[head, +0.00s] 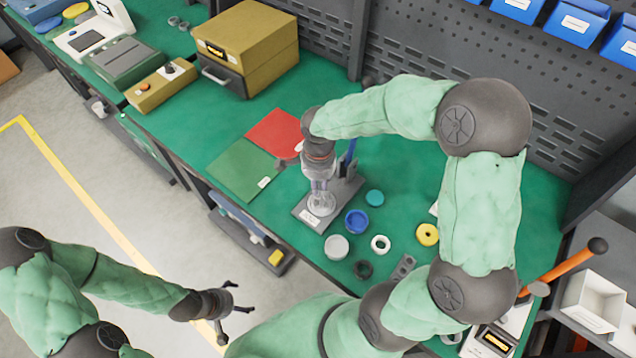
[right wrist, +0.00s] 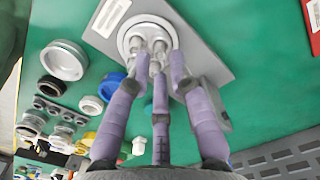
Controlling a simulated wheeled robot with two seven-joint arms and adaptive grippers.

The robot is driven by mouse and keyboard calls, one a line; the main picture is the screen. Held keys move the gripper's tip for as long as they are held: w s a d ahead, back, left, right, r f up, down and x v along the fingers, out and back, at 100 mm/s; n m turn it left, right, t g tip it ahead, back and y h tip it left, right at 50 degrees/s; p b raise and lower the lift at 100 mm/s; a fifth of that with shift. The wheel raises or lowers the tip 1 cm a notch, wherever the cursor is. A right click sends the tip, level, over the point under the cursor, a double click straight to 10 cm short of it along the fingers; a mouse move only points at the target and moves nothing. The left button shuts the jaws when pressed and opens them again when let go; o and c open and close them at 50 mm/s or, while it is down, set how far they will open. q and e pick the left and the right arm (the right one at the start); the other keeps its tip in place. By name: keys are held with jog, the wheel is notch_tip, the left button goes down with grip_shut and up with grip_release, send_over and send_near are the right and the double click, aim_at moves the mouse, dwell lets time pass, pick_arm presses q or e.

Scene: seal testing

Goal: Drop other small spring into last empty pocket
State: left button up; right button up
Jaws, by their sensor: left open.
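In the head view a round, pale holder (head: 321,204) stands on a grey base plate (head: 305,217) of a press-like fixture. My right gripper (head: 319,183) is directly above it, pointing down. In the right wrist view the holder (right wrist: 130,30) is a light ring with metallic, spring-like pieces (right wrist: 158,42) inside. The three purple fingers of my right gripper (right wrist: 160,68) converge at its near edge. The fingertips overlap the metal pieces, so I cannot tell whether a small spring is held or which pocket is empty. My left gripper (head: 226,302) is open, over the floor, away from the bench.
Near the fixture lie a blue cup (head: 356,221), a grey cup (head: 336,247), a white ring (head: 380,244), a yellow ring (head: 427,234) and a black ring (head: 362,270). Green (head: 240,168) and red (head: 274,133) mats lie left. My right arm spans the bench's right side.

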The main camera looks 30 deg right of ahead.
jog(key=shift+r+p, duration=0.65)
jog(key=shift+r, duration=0.45)
jog(key=o, duration=0.6)
jog(key=shift+c, duration=0.2)
jog(key=shift+r, duration=0.1)
jog(key=shift+r+p, duration=1)
jog(key=shift+r, duration=0.4)
